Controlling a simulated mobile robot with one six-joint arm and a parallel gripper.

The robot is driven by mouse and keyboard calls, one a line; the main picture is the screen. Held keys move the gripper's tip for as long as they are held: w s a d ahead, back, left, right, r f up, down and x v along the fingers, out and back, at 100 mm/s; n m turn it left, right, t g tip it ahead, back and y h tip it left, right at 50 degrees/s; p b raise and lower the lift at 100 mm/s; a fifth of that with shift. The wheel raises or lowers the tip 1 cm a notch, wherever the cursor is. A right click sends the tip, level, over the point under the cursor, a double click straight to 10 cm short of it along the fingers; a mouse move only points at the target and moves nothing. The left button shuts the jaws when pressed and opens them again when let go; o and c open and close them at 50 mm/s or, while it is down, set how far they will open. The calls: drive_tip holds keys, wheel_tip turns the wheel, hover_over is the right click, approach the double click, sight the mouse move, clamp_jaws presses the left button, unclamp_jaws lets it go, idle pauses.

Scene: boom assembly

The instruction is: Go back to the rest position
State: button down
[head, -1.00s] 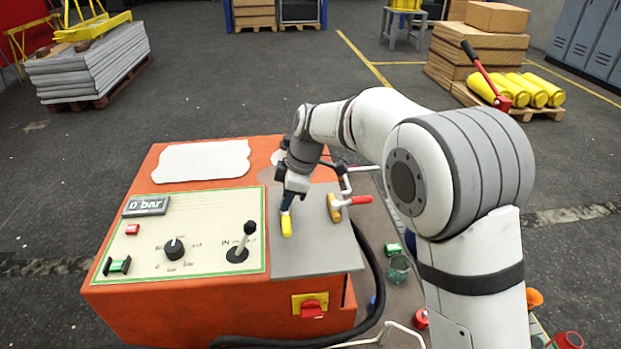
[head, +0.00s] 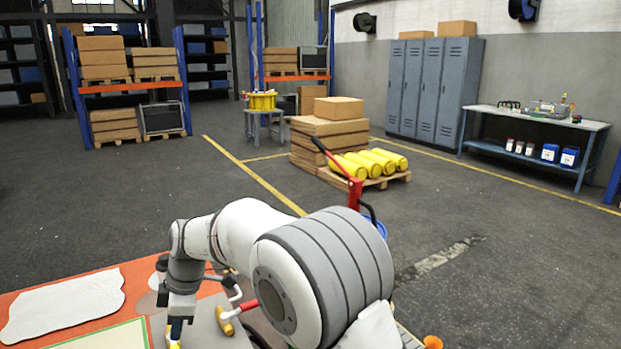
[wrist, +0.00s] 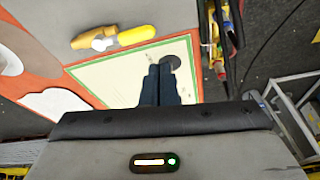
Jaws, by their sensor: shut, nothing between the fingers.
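My gripper (wrist: 160,84) is shut and empty in the wrist view, its two dark fingers side by side. It is over the orange console (wrist: 36,74), with the cream control panel (wrist: 120,78) behind the fingers. In the head view the gripper is at the bottom left, near the grey plate on the console (head: 203,325); its fingertips are cut off by the frame edge. A red-handled valve lever (head: 240,308) stands just right of it. The panel is mostly out of the head view.
Past the console the floor is open. A pallet with yellow cylinders (head: 372,163) and a red pump handle stands beyond my arm. Lockers (head: 430,88) and a workbench (head: 540,125) line the right wall. In the wrist view a yellow-handled lever (wrist: 136,36) lies near the fingers.

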drive_tip(key=s+d+r+m+t+h+p, duration=0.1)
drive_tip(key=d+r+m, duration=0.35)
drive_tip(key=d, duration=0.65)
drive_tip(key=s+d+r+m+t+p, duration=0.1)
drive_tip(key=d+r+m, duration=0.35)
drive_tip(key=d, duration=0.75)
drive_tip(key=s+d+m+t+h+p, duration=0.2)
drive_tip(key=s+d+m, duration=1.1)
drive_tip(key=d, duration=0.6)
drive_tip(key=shift+s+d+f, duration=0.3)
drive_tip(key=shift+s+f, duration=0.15)
drive_tip(key=shift+s, duration=0.4)
drive_tip(key=shift+a, duration=0.1)
